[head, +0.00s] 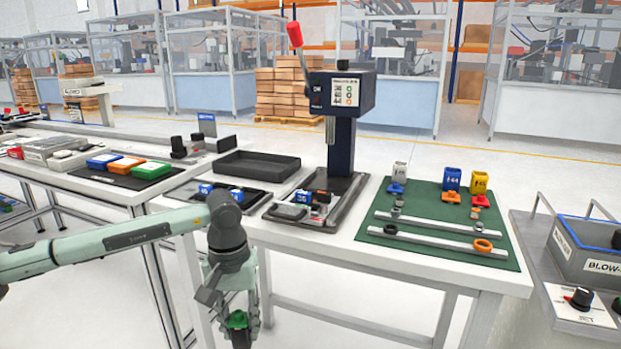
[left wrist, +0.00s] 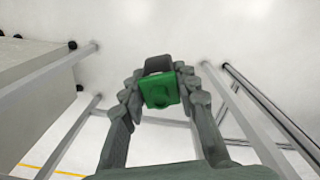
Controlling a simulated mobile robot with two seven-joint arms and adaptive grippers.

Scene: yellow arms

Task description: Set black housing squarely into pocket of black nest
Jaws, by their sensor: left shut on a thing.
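My left gripper (head: 238,324) hangs low in front of the table's near edge, below the tabletop. It is shut on a green and black part (head: 237,319), which also shows between the fingers in the left wrist view (left wrist: 160,94). The green face is toward the wrist camera and a dark block shows behind it. I cannot tell whether this dark block is the black housing. My right gripper is not in view.
The press (head: 341,130) stands mid-table with a red-knobbed lever. A black tray (head: 256,165) lies left of it. A green mat (head: 440,250) with rails and coloured parts lies at right. Blue, orange and green boxes (head: 126,165) sit at left. Table legs surround my left gripper.

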